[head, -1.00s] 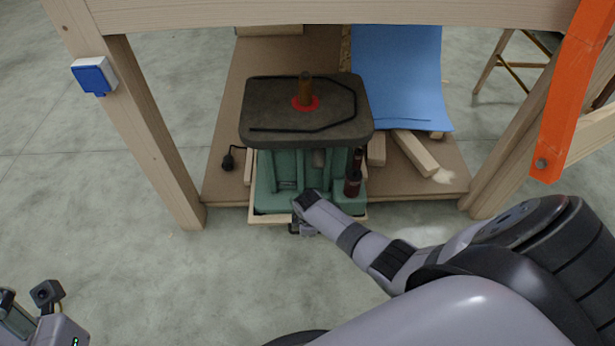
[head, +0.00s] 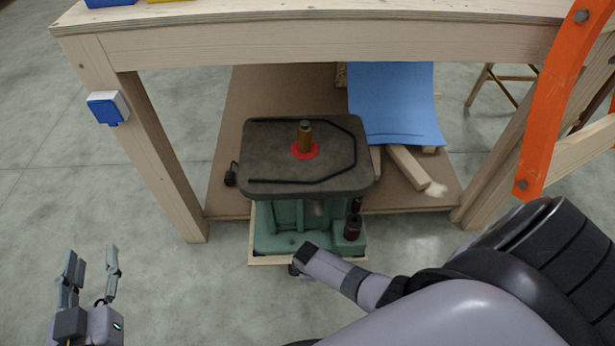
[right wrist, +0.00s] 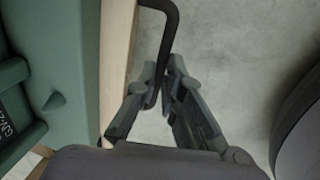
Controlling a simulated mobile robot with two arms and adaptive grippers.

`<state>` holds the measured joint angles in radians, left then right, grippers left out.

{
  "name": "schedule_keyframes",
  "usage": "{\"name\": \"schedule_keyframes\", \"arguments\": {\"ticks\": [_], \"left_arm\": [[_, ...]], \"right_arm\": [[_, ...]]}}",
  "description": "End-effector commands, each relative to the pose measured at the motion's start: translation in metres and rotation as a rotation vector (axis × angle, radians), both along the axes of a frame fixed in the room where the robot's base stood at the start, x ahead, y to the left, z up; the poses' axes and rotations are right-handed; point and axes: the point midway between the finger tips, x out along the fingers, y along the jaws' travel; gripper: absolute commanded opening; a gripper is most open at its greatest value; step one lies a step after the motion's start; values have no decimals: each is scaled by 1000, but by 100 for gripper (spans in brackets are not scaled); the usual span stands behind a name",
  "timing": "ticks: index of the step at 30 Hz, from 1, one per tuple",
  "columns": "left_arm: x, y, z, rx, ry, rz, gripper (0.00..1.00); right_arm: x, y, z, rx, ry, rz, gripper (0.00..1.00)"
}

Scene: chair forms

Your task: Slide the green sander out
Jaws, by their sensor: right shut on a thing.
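The green sander (head: 285,225) has a dark flat top with a bronze spindle in a red ring. It stands upright on a pale wooden board (head: 270,261), whose front part sticks out past the shelf's front edge. In the right wrist view the sander's green side (right wrist: 50,75) and the board's edge (right wrist: 116,60) show at the left. My right gripper (right wrist: 165,82) is shut on a black bar handle (right wrist: 168,35) at the board's front; in the head view its fingers are mostly hidden. My left gripper (head: 92,257) is open and empty, at the lower left, away from the sander.
The shelf (head: 230,175) lies under a wooden workbench (head: 330,45) with legs on both sides. Blue sheet (head: 395,105) and wood offcuts (head: 410,168) lie right of the sander. An orange bar (head: 550,105) stands at the right. The floor in front is clear.

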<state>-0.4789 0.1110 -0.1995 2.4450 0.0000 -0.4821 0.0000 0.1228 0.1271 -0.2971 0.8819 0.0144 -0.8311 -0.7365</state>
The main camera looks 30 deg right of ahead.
Motion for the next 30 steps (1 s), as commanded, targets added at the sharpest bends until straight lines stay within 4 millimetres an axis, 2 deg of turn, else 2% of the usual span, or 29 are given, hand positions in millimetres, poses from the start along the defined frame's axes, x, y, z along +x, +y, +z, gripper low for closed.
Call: {"name": "schedule_keyframes", "arguments": {"ticks": [1,6,12,18,28,29,30], "left_arm": [[-3,3,-8,15,57,4,40],[-14,10,-39,55,222,15,40],[-25,15,-60,83,340,22,40],[-30,18,-68,93,383,25,40],[-30,18,-69,94,386,25,40],[-30,18,-69,94,386,25,40],[-30,18,-69,94,386,25,40]], "right_arm": [[-11,3,-1,0,16,0,0],[-21,10,-1,0,14,0,0],[-28,14,-2,0,13,-1,0],[-30,15,-3,-1,12,-1,0],[-30,15,-3,-1,12,-1,0],[-30,15,-3,-1,12,-1,11],[-30,15,-3,-1,11,-1,14]]}}
